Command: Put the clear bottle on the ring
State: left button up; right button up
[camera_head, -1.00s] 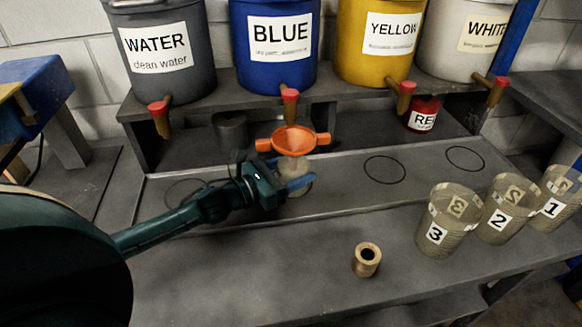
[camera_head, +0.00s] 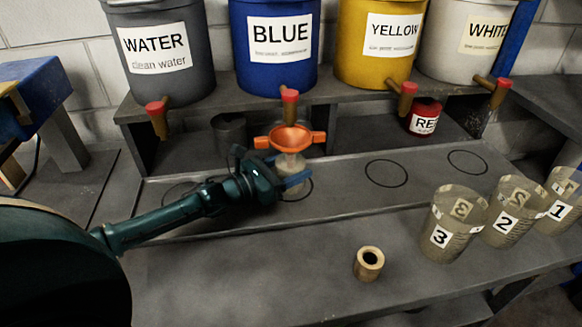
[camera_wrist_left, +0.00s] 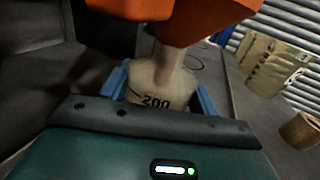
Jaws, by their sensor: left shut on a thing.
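The clear bottle (camera_head: 290,163) stands upright under the blue bucket's tap, with an orange funnel (camera_head: 291,139) in its mouth. My left gripper (camera_head: 291,178) is shut on the bottle from the left side. In the left wrist view the bottle (camera_wrist_left: 157,90), marked 200, sits between the blue fingers, and the funnel (camera_wrist_left: 205,18) covers its top. A dark ring (camera_head: 297,199) on the grey tray shows partly around the gripper, just below the bottle. I cannot tell whether the bottle's base touches the tray, as the gripper hides it.
Further rings (camera_head: 386,173) lie on the tray to the right. Numbered cups, such as cup 3 (camera_head: 440,238), stand at the right. A brass fitting (camera_head: 369,263) is on the front bench. The blue bucket (camera_head: 276,45) and its red-topped tap (camera_head: 290,97) are behind the funnel.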

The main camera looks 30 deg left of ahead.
pick_arm(q)
jog(key=o, duration=1)
jog(key=shift+f, duration=0.1)
jog(key=v, duration=1)
jog(key=shift+b, duration=0.4)
jog(key=shift+v, duration=1.05)
